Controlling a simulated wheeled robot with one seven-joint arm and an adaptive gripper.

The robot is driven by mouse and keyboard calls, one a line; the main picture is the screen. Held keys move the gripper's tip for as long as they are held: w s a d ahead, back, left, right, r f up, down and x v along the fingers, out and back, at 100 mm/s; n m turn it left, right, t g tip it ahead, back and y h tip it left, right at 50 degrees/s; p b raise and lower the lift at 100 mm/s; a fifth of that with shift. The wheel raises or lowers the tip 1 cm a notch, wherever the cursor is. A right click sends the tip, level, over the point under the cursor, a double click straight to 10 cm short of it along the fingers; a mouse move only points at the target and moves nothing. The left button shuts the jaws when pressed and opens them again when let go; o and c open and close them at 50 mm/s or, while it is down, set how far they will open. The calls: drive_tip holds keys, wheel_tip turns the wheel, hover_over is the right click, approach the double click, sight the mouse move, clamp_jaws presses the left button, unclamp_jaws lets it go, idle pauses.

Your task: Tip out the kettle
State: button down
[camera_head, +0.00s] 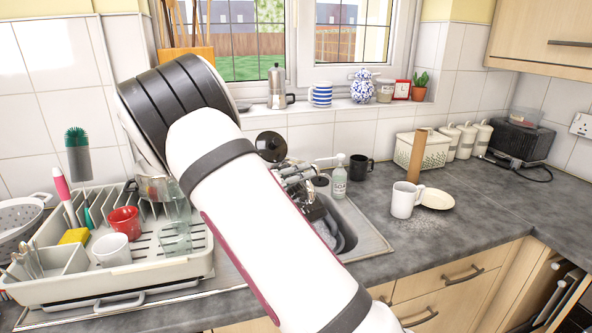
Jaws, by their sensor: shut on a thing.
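My gripper (299,178) is over the back of the sink (350,220), partly hidden by my white arm. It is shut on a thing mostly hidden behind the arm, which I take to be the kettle. A dark round part (271,146) with a small light centre shows just behind and left of the gripper. It may be the kettle's base or lid; I cannot tell which. I cannot tell the kettle's tilt or whether anything pours from it. Dark shapes show in the sink below the gripper.
A dish rack (180,262) with a red cup (125,220) and a white cup (112,250) stands left. A soap bottle (339,176) and black mug (359,167) stand behind the sink. The right counter has free room.

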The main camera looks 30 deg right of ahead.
sight(309, 194)
drive_tip(key=s+m, duration=0.1)
drive_tip(key=f+m, duration=0.1)
drive_tip(key=shift+s+d+m, duration=0.15)
drive_tip(key=shift+s+m, duration=0.15)
drive_tip(key=shift+s, duration=0.1)
drive_tip(key=m, duration=0.1)
drive_tip(key=s+f+m, duration=0.1)
drive_tip(key=s+f+m+p, duration=0.1)
drive_tip(key=m, duration=0.1)
drive_tip(key=shift+s+d+f, duration=0.1)
drive_tip(key=shift+s+f, duration=0.05)
drive_tip(key=shift+f, duration=0.1)
drive_tip(key=shift+s+d+f+m, duration=0.1)
drive_tip(key=shift+s+f+m, duration=0.15)
drive_tip(key=shift+f+m, duration=0.6)
drive_tip(key=shift+s+f+m, duration=0.25)
drive_tip(key=shift+f+m, duration=0.35)
drive_tip(key=shift+m, duration=0.45)
